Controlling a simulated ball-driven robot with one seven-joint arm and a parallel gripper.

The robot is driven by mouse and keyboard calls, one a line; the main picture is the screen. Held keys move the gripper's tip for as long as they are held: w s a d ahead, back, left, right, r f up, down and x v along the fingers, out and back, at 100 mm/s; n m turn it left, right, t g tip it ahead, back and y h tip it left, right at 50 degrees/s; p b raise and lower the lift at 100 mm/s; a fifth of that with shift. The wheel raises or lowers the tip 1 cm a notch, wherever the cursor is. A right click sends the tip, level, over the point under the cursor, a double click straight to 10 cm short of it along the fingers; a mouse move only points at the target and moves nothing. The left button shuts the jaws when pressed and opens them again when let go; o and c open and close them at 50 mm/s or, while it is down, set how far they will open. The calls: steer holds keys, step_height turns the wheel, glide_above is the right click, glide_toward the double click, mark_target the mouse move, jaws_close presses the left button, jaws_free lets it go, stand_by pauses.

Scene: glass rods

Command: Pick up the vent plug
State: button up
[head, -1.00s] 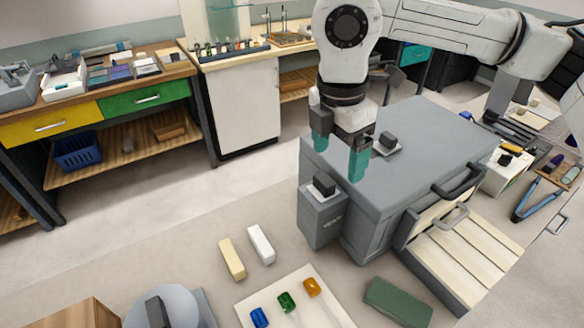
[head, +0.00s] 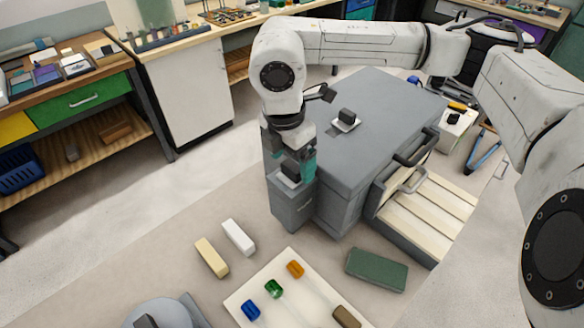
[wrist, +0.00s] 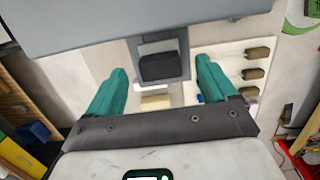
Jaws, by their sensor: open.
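A dark block-shaped plug (head: 290,173) sits on top of the small grey box (head: 293,208) fixed to the near corner of the large grey furnace-like cabinet. I take it for the vent plug; no readable label confirms this. My gripper (head: 291,160) hangs pointing down just above it, partly hiding it. In the wrist view the plug (wrist: 164,67) lies between the two teal fingers, with gaps on both sides. The gripper (wrist: 161,72) is open and empty. Whether the fingertips reach down to the plug's height is unclear.
A similar dark knob on a pale plate (head: 346,121) stands on the cabinet top (head: 385,110). A handle and slatted shelf are at its right. Cream (head: 212,258) and white (head: 238,237) blocks, a green block (head: 376,269) and a pale board (head: 262,287) lie in front.

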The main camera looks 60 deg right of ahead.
steer(key=shift+d+f, duration=0.15)
steer(key=shift+f, duration=1.1)
steer(key=shift+c, duration=0.4)
steer(key=c, duration=1)
